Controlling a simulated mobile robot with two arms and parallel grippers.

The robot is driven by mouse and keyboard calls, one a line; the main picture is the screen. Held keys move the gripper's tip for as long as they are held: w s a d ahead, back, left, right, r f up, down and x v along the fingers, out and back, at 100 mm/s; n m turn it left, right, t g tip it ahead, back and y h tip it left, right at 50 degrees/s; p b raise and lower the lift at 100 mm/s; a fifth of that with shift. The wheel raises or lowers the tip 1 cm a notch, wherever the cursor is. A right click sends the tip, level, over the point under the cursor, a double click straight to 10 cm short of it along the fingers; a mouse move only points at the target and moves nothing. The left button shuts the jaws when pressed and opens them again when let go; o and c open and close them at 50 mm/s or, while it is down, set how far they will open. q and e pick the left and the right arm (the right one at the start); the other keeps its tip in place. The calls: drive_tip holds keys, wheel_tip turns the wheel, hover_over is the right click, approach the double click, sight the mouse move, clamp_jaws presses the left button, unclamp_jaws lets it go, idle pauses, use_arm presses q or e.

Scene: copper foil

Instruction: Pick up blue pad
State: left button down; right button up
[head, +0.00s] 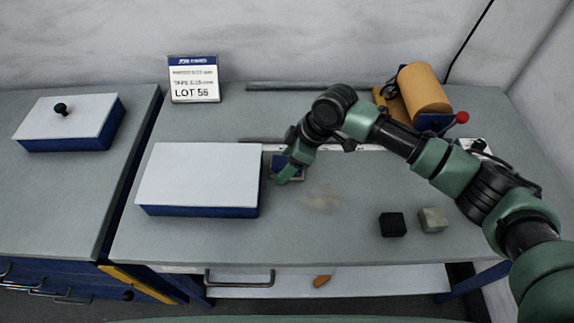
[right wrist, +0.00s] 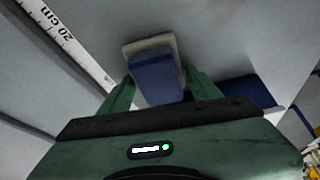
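The blue pad (right wrist: 157,80) has a pale grey layer along its far edge in the right wrist view. In the head view the blue pad (head: 278,162) lies on the bench just right of the large white-topped blue box, partly hidden by my gripper. My right gripper (right wrist: 162,88) has its green fingers on either side of the pad, apart, with narrow gaps seeming to show beside it. In the head view my right gripper (head: 287,173) is low over the pad. Contact with the pad cannot be made out. My left gripper is not in view.
The large white-topped blue box (head: 199,175) stands close left of my gripper. A black block (head: 392,224) and a grey block (head: 433,220) sit front right. A copper-coloured roll (head: 424,90) stands back right. A ruler (right wrist: 68,42) lies near the pad. The bench front middle is clear.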

drive_tip(key=c, duration=0.9)
drive_tip(key=shift+r, duration=0.1)
wheel_tip(320, 180, up, 20)
drive_tip(key=shift+f+b, duration=0.1)
drive_tip(key=shift+b, duration=1.1)
